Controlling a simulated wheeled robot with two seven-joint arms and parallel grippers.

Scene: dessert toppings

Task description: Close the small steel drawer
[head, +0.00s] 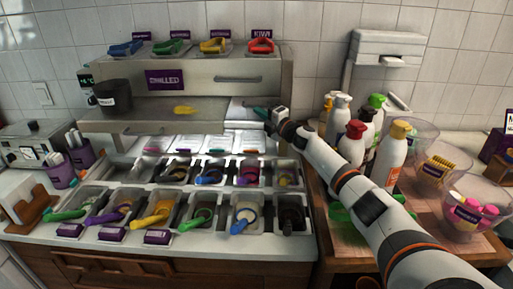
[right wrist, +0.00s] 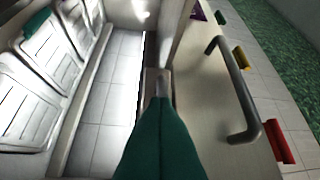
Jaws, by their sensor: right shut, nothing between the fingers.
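The steel unit with a purple label has a front panel (head: 200,85) with a bar handle (head: 238,79) at the back of the counter. The handle also shows large in the right wrist view (right wrist: 235,95). My right gripper (head: 262,113) is at the lower right end of this unit, below the handle. Its green fingers (right wrist: 160,130) are shut and empty, beside the panel's edge and apart from the handle. How far the drawer stands out is hard to tell from these views. My left gripper is not in view.
Several coloured tongs (head: 213,45) sit on top of the unit. A dark pot (head: 112,96) and a yellow item (head: 185,110) are at a shelf below. Topping bins (head: 165,210) fill the counter in front. Bottles (head: 390,155) and clear bowls (head: 470,205) crowd the right.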

